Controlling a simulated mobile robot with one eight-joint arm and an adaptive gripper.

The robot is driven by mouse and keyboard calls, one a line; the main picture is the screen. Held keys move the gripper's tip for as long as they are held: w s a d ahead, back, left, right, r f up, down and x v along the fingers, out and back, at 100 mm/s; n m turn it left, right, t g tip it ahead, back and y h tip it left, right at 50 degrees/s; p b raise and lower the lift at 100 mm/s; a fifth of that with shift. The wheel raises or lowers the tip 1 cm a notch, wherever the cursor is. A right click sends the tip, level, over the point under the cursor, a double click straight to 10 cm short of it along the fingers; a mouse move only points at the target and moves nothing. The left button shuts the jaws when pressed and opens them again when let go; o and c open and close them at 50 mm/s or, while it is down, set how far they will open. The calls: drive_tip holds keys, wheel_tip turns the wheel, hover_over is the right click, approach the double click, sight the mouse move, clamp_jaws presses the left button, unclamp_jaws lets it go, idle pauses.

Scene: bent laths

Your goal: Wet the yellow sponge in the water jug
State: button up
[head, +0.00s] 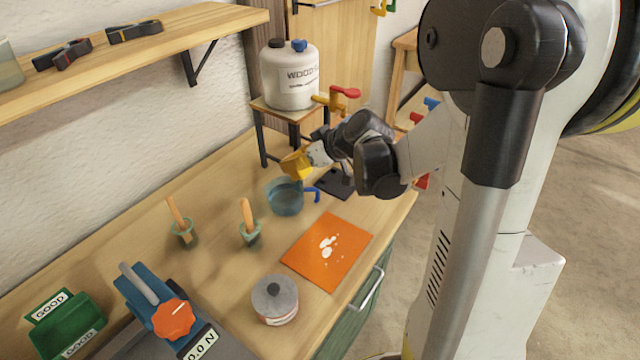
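The yellow sponge (295,165) is at the end of my gripper (309,158), which is shut on it. My arm reaches in from the right, and part of the gripper is hidden behind the sponge. The sponge is just above the clear bluish water jug (284,200) and looks apart from it. The jug stands upright on the bench with its blue handle to the right. The water level inside is hard to make out.
A white glue container (291,85) with a red-handled tap stands on a small stand behind. A blue clamp-like device (150,300) is front left.

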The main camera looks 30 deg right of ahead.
sight(292, 179)
drive_tip(key=shift+w+a+r+t, duration=0.3)
drive_tip(key=shift+w+a, duration=0.2)
drive_tip(key=shift+w, duration=0.1)
drive_tip(key=shift+d+f+b, duration=0.15)
drive_tip(key=shift+f+b, duration=0.55)
wheel_tip(292, 179, down, 6)
drive_tip(key=b, duration=0.5)
drive_tip(key=shift+s+f, duration=0.1)
drive_tip(key=shift+f, duration=0.05)
drive_tip(key=shift+c, duration=0.3)
drive_tip(key=shift+f+b, duration=0.5)
drive_tip(key=shift+c, duration=1.2)
clamp_jaws()
drive_tip(key=shift+r, duration=0.1)
drive_tip(key=shift+r+p, duration=2.75)
drive_tip(key=shift+r, duration=0.65)
